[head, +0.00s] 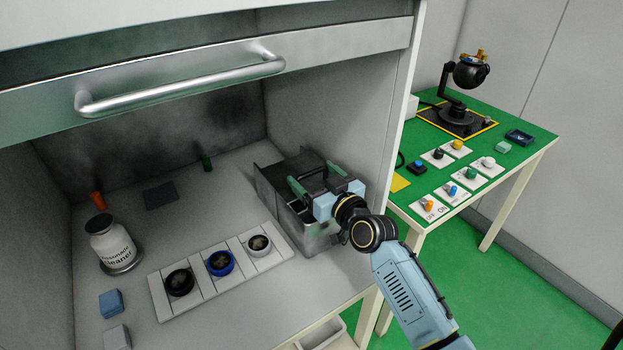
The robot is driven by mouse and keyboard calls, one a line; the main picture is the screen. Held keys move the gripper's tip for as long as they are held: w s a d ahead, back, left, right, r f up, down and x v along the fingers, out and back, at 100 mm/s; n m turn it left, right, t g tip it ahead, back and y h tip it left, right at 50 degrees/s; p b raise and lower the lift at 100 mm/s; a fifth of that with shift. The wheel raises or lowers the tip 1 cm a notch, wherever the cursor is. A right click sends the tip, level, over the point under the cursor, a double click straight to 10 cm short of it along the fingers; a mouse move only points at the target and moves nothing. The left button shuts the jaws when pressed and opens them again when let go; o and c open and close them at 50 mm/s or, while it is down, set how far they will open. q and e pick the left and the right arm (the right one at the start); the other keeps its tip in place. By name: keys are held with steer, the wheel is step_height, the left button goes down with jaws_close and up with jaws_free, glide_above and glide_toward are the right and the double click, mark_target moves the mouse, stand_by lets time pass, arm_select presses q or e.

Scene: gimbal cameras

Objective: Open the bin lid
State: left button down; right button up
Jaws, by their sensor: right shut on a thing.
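The grey metal bin (269,192) stands at the right side of the cabinet floor, against the side wall. A dark part on its top, which looks like the lid (296,163), shows behind my gripper. My right gripper (312,176) reaches in from the right over the bin, with its green-tipped fingers at the bin's top. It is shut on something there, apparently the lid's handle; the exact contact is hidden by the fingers. I cannot tell how far the lid is raised. My left gripper is not in view.
A raised cabinet front with a bar handle (185,85) spans above. A white cleaner bottle (110,245), blue block (111,303) and tray of round pots (220,264) stand left of the bin. A green table (526,160) with switches stands at right, beyond the cabinet wall.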

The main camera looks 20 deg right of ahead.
steer(key=o, duration=1.1)
steer(key=shift+a, duration=0.1)
steer(key=shift+c, duration=0.2)
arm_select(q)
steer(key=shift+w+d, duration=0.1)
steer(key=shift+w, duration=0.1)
arm_select(e)
steer(key=shift+o, duration=0.2)
steer(key=shift+s, duration=0.4)
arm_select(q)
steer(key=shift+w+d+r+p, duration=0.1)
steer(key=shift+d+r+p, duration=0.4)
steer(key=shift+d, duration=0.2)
arm_select(e)
steer(key=s+d, duration=0.2)
steer(key=s, duration=1)
steer(key=shift+s+d, duration=0.15)
steer(key=shift+d, duration=0.05)
